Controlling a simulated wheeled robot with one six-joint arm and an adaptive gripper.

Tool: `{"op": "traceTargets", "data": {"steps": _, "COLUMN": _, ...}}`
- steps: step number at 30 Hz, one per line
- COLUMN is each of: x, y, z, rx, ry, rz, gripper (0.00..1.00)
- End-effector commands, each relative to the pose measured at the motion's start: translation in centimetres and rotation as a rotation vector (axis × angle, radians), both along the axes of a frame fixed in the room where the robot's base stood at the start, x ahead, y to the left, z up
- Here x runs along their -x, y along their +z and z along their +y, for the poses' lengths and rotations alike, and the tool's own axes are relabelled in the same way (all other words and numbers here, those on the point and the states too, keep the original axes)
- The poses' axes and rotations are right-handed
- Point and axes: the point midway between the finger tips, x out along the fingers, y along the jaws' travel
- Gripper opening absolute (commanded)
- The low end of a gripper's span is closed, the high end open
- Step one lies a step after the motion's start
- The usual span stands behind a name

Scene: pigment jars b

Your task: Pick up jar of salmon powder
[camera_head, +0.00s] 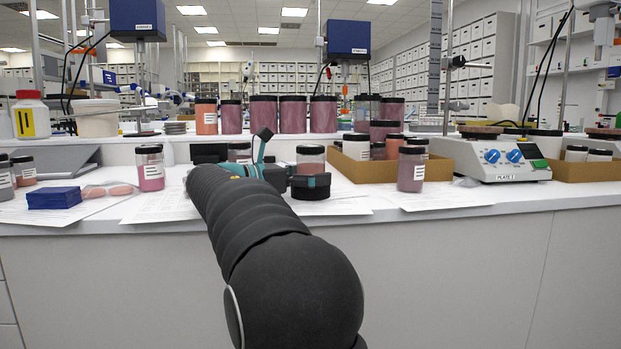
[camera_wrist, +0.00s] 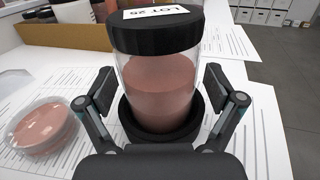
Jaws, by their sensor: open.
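A clear jar of salmon powder (camera_head: 311,160) with a black lid stands upright at the bench's middle. In the wrist view the same jar (camera_wrist: 160,85) fills the centre; its lid bears a white label reading "LOT 25", and its foot shows a black round base. My gripper (camera_wrist: 162,100) is open, with one finger on each side of the jar's lower part. In the head view my gripper (camera_head: 290,180) is at the jar, partly hidden by my arm.
Pink-powder jars stand left (camera_head: 151,168) and right (camera_head: 411,169). A cardboard tray (camera_head: 369,170) holding jars is behind, beside a hotplate (camera_head: 502,160). A shallow dish of salmon powder (camera_wrist: 40,126) lies left in the wrist view. Paper sheets cover the bench; a blue box (camera_head: 54,198) is far left.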

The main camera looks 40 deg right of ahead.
Motion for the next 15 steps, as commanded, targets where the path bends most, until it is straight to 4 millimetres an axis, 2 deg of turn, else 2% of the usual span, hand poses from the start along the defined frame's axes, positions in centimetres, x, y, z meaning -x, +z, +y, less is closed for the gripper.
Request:
{"op": "traceTargets", "data": {"steps": 3, "x": -0.02, "y": 0.02, "z": 0.04, "rx": 0.000, "ry": 0.000, "rz": 0.000, "gripper": 0.92}}
{"op": "traceTargets", "data": {"steps": 5, "x": -0.02, "y": 0.02, "z": 0.05, "rx": 0.000, "ry": 0.000, "rz": 0.000, "gripper": 0.80}}
{"op": "traceTargets", "data": {"steps": 12, "x": -0.02, "y": 0.01, "z": 0.06, "rx": 0.000, "ry": 0.000, "rz": 0.000, "gripper": 0.21}}
{"op": "traceTargets", "data": {"steps": 15, "x": -0.01, "y": 0.05, "z": 0.06, "rx": 0.000, "ry": 0.000, "rz": -0.001, "gripper": 0.21}}
